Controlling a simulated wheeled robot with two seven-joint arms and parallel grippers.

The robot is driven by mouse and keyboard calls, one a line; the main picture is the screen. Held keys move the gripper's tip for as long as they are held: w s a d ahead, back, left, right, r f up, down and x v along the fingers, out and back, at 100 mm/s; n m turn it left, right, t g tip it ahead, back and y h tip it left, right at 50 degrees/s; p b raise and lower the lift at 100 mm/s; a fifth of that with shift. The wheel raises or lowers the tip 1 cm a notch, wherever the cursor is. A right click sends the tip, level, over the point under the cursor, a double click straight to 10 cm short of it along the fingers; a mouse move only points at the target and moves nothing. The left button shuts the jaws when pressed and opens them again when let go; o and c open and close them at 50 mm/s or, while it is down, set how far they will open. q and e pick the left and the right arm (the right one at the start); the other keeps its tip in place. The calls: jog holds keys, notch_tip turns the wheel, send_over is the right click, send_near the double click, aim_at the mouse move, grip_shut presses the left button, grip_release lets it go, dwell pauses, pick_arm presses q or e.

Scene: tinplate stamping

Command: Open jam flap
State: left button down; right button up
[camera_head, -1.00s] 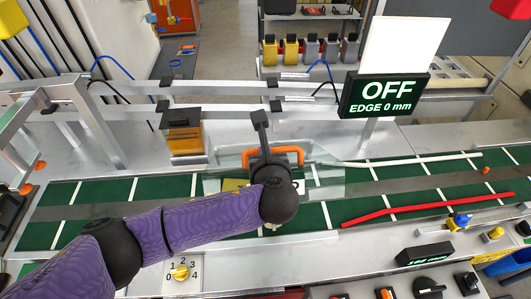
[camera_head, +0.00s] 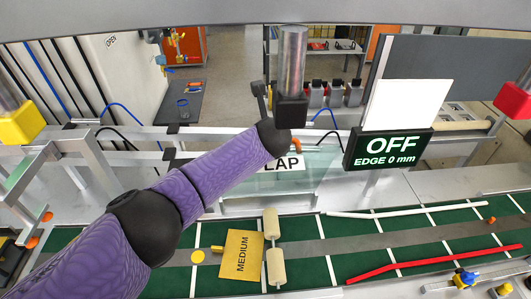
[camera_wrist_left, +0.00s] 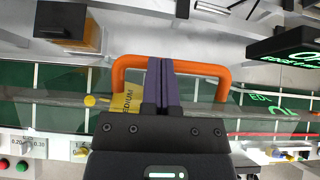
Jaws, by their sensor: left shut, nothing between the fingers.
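The jam flap (camera_head: 255,194) is a clear panel at the back edge of the green belt, standing tilted up, with a label ending in "LAP". Its orange handle (camera_head: 297,146) shows partly beside my left wrist; the wrist hides the rest. I cannot tell whether the fingers touch the handle bar. My right gripper is in neither view.
A yellow card marked "MEDIUM" (camera_head: 241,256) lies on the belt beside two pale rollers (camera_head: 273,248). A display (camera_head: 386,148) reads OFF, EDGE 0 mm. A black block on a metal cylinder (camera_head: 292,70) hangs close above my wrist. A red strip (camera_head: 430,264) lies along the belt.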

pick_arm(q)
jog(key=shift+w+f+b, duration=0.1)
jog(key=shift+w+b, duration=0.25)
jog(key=shift+w, duration=0.3)
jog(key=shift+s, duration=0.1)
